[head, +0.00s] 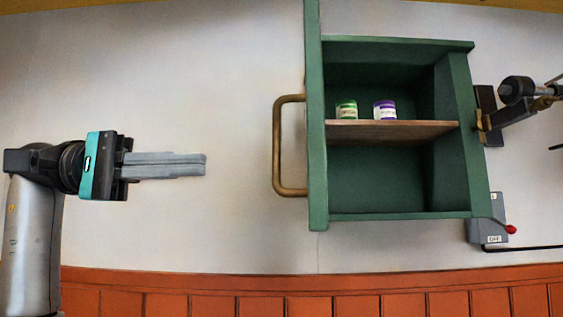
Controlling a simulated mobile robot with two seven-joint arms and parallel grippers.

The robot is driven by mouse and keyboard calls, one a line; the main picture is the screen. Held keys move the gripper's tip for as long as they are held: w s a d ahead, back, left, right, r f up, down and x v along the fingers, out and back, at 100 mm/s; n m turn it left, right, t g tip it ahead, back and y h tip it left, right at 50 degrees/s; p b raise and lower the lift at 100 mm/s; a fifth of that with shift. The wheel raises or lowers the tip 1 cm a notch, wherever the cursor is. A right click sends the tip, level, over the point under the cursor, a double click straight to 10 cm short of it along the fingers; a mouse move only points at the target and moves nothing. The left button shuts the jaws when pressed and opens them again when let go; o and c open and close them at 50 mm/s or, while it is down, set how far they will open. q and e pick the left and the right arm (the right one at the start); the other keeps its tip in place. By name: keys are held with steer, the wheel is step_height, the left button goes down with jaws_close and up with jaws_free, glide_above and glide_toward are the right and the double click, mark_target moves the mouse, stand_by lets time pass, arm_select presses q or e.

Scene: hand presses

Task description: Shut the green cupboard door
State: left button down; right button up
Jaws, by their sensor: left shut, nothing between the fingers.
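The green cupboard (395,215) hangs on the pale wall at the right of centre in the head view. Its green door (316,150) stands open at the left side, seen nearly edge-on. A brass-coloured handle (277,145) sticks out to the left from the door. The inside of the cupboard is visible. My left gripper (205,164) is at the left, shut and empty, its fingers pointing right toward the handle. A clear gap lies between the fingertips and the handle. My right gripper is not in view.
A wooden shelf (390,131) inside holds a green-labelled jar (346,111) and a purple-labelled jar (385,111). A grey box with a red-knobbed lever (490,228) and a dark wall fitting (515,92) are at the right. Orange panelling (260,284) runs below. The wall between gripper and handle is clear.

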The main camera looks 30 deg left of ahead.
mark_target(280, 163)
arm_select(q)
steer(key=p+x, duration=0.2)
steer(key=x, duration=0.9)
steer(key=shift+d, duration=0.1)
steer(key=shift+d, duration=0.1)
